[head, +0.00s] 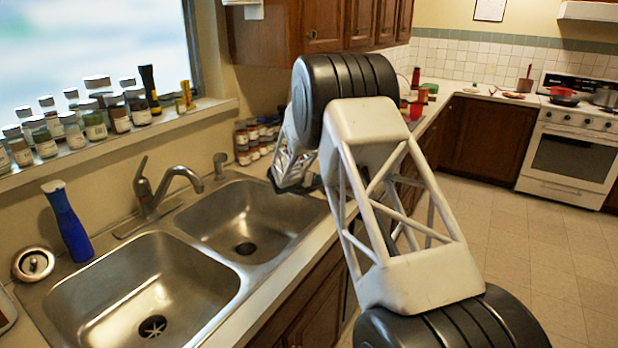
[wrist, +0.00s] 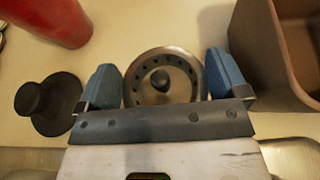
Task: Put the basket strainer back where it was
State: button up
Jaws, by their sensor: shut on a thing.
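A round metal basket strainer (wrist: 178,93), with a ring of holes and a dark centre knob, is between the two blue fingers of my gripper (wrist: 163,74) in the wrist view. The fingers are shut on its rim from both sides. The pale counter shows behind it; I cannot tell whether the strainer touches it. In the head view my wrist is over the counter at the right end of the double sink (head: 195,235), and the fingers and held strainer are hidden. The right basin's drain (head: 246,248) looks dark; the left basin's drain (head: 153,326) shows a star-shaped pattern.
In the wrist view a black knobbed stopper (wrist: 55,115) is left of my gripper, a red object (wrist: 55,18) is at upper left, and a brown open box (wrist: 268,50) is close on the right. A blue bottle (head: 67,222) and round metal lid-like thing (head: 33,264) stand left of the sink.

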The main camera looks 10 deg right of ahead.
jog(key=shift+f, duration=0.15)
jog(key=o, duration=0.6)
jog(key=shift+o, duration=0.2)
jog(key=shift+r, duration=0.2)
jog(key=shift+v, duration=0.85)
jog(key=v, duration=1)
jog(key=shift+s+a, duration=0.15)
